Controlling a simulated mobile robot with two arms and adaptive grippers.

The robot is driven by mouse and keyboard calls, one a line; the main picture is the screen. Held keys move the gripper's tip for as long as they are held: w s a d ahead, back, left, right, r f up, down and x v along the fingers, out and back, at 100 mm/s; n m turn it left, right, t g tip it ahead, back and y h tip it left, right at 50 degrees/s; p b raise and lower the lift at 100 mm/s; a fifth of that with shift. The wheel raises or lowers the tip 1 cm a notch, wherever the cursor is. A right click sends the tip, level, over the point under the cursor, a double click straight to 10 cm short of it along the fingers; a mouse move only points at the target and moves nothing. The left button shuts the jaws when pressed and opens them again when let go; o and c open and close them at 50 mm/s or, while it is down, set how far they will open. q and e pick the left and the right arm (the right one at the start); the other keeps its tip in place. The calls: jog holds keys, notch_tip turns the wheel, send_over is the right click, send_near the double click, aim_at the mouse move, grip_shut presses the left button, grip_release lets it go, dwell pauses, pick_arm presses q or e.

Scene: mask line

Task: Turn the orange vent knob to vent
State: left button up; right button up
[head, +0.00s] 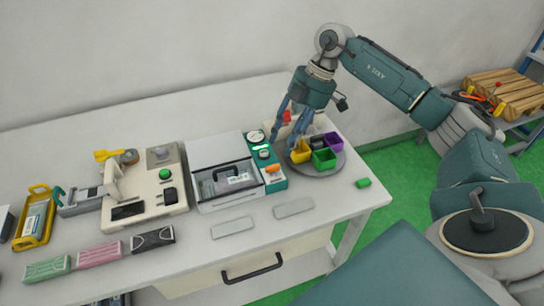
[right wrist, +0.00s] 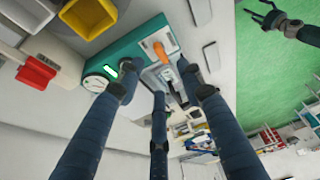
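The orange vent knob (head: 273,168) sits at the front end of a teal panel (head: 277,186) beside the grey-white machine. It also shows in the right wrist view (right wrist: 160,51), just beyond my fingers. My right gripper (head: 284,138) points down above the back part of the panel and the coloured bins. Its fingers are spread apart and empty, and I see no contact with the knob. In the right wrist view, a dark gripper at the upper right, seemingly my left one (right wrist: 268,15), has its fingers apart. It is outside the head view.
A round grey tray (head: 318,172) with yellow, green and purple bins stands right of the panel. The grey-white machine (head: 217,166) is left of it. Two flat grey plates (head: 293,208) lie in front.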

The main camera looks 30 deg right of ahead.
send_over(273, 170)
jog(key=d, duration=0.2)
jog(key=f, duration=0.3)
jog(key=f+p, duration=0.1)
jog(key=shift+w+f, duration=0.3)
jog(key=shift+f, duration=0.1)
jog(key=x, duration=0.3)
jog(key=shift+d, duration=0.1)
jog(key=shift+w+f, duration=0.1)
pick_arm(q)
jog(key=shift+s+r, duration=0.8)
jog(key=shift+s, duration=0.05)
pick_arm(e)
grip_shut()
